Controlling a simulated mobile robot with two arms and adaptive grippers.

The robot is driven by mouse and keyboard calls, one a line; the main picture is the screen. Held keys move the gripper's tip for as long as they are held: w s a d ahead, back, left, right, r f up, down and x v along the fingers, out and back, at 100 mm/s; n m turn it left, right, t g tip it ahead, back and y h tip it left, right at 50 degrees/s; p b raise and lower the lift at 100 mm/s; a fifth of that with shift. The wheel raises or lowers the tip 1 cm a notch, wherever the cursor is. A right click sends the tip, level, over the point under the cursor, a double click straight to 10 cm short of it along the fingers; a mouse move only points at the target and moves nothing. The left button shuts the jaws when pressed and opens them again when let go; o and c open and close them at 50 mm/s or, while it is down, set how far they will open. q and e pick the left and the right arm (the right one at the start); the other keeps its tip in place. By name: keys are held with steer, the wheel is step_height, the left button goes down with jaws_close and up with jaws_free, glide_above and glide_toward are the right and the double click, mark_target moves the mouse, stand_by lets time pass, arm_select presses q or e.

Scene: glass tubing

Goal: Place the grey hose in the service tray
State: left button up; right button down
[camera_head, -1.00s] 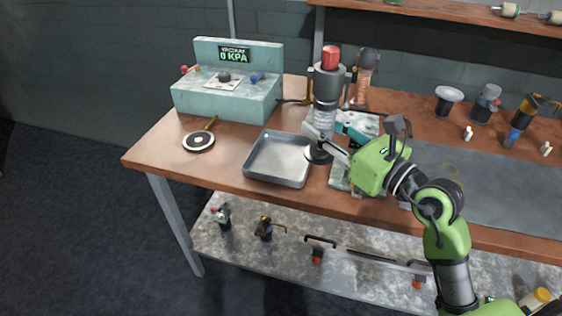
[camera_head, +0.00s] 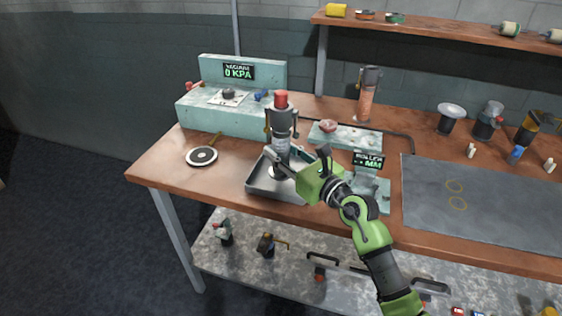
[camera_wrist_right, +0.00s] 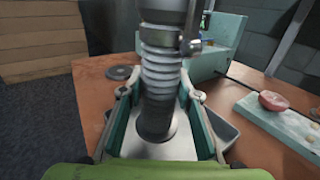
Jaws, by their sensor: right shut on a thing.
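The grey hose (camera_head: 281,145) is a ribbed grey upright piece with a red top. It stands upright within the outline of the metal service tray (camera_head: 262,191). In the right wrist view the ribbed hose (camera_wrist_right: 160,68) runs down between my fingers, its lower end over the pale tray floor (camera_wrist_right: 172,150). I cannot tell whether it touches the floor. My right gripper (camera_head: 277,161) is shut on the lower part of the hose; its fingers flank it in the wrist view (camera_wrist_right: 158,100). My left gripper is not in view.
A teal vacuum unit (camera_head: 225,118) stands behind left, and a black-and-white disc (camera_head: 202,156) lies left of the tray. A teal block with a pink piece (camera_head: 328,126) and a roller unit (camera_head: 370,185) are to the right. A grey mat (camera_head: 480,205) lies further right.

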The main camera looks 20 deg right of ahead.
steer(key=shift+f, duration=1.45)
steer(key=shift+f+b, duration=0.15)
steer(key=shift+b, duration=0.2)
steer(key=c, duration=1.5)
jaws_free()
steer(key=shift+f, duration=0.1)
